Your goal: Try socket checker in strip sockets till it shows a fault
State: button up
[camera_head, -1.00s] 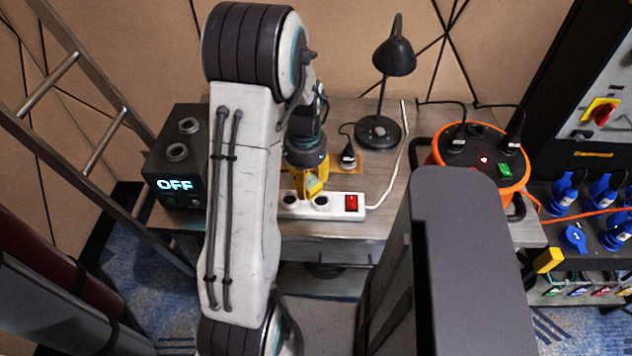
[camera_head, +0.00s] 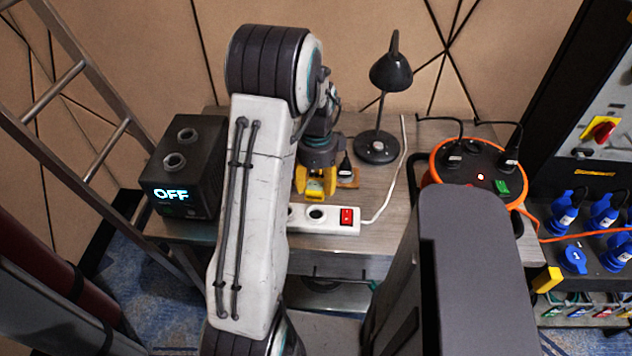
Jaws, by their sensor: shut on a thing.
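A white power strip (camera_head: 337,226) lies near the front edge of the bench. Round sockets show on it, with a lit red switch (camera_head: 347,216) at its right end. My gripper (camera_head: 315,193), with yellow fingers, is shut just behind and above the strip, near the visible socket (camera_head: 317,213). What it grips, presumably the socket checker, cannot be made out between the fingers, and no fault light on it can be seen. My arm hides the strip's left part.
A dark box (camera_head: 186,165) reading "OFF" stands left. A black lamp (camera_head: 377,148) stands behind, beside a small black plug (camera_head: 345,166). An orange cable reel (camera_head: 437,184) with plugs is at right. A ladder (camera_head: 90,150) leans left.

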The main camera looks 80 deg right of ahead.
jog(key=shift+f, duration=0.1)
jog(key=shift+f+b, duration=1.2)
jog(key=shift+f, duration=0.65)
jog(key=shift+f+b, duration=1.1)
jog(key=shift+f, duration=0.05)
jog(key=shift+f+b, duration=1)
jog(key=shift+f, duration=0.05)
dwell(0.4)
jog(key=o, duration=1.7)
jog(key=shift+r, duration=0.2)
jog(key=shift+r+p, duration=2.2)
jog(key=shift+r, duration=0.65)
